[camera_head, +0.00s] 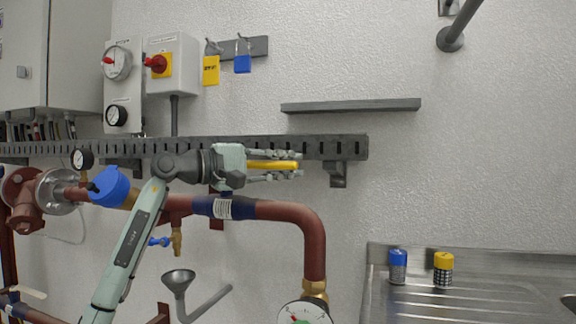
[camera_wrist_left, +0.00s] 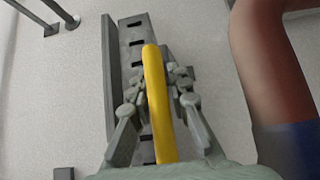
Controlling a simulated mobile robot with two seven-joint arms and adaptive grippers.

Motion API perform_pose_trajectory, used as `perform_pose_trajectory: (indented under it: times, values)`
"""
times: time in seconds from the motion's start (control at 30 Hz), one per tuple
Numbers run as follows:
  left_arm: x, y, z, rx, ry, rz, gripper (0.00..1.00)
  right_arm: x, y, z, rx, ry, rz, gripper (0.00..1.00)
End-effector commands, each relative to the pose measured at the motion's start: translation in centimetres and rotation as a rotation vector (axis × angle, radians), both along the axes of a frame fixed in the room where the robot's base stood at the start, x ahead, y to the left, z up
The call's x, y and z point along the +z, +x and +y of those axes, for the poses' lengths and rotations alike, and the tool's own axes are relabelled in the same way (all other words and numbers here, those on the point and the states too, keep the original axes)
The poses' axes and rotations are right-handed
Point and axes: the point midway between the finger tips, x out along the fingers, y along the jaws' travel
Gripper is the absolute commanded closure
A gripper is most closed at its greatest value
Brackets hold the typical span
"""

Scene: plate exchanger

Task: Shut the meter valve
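A yellow lever (camera_head: 272,166) lies level, roughly along the brown pipe (camera_head: 275,210) and above it. I take it to be the meter valve's handle; the valve body is mostly hidden behind my gripper. My left gripper (camera_head: 276,166) comes from the left and has a finger above and below the lever. In the left wrist view the lever (camera_wrist_left: 155,95) runs between the two drawn-in fingers (camera_wrist_left: 157,85), which appear to be closed on it. My right gripper is not in view.
A slotted grey rail (camera_head: 335,147) runs along the wall close behind the gripper. A blue round part (camera_head: 109,187) sits on the pipe at left. A pressure gauge (camera_head: 304,314) is below. A steel counter (camera_head: 480,300) holds a blue-capped (camera_head: 398,265) and a yellow-capped container (camera_head: 443,268).

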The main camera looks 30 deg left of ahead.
Motion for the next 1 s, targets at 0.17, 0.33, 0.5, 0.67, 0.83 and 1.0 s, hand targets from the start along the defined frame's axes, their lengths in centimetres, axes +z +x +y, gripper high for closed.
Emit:
perform_pose_trajectory:
  times: [0.17,0.33,0.5,0.67,0.83,1.0]
  values:
    - [0.0,-0.02,0.01,0.0,0.0,0.0,1.0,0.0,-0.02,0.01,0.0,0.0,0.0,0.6]
    - [-0.01,-0.02,0.01,0.0,0.0,0.0,1.0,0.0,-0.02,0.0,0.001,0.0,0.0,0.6]
    - [-0.01,-0.02,0.01,0.0,0.0,0.0,1.0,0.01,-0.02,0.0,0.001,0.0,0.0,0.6]
    - [-0.01,-0.02,0.01,0.0,0.0,0.0,1.0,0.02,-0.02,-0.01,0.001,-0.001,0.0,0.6]
    - [-0.05,-0.15,-0.03,-0.01,-0.001,0.001,1.0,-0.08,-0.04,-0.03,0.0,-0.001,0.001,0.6]
    - [-0.14,-0.72,-0.23,-0.058,-0.002,0.001,1.0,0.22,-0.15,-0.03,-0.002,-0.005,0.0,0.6]
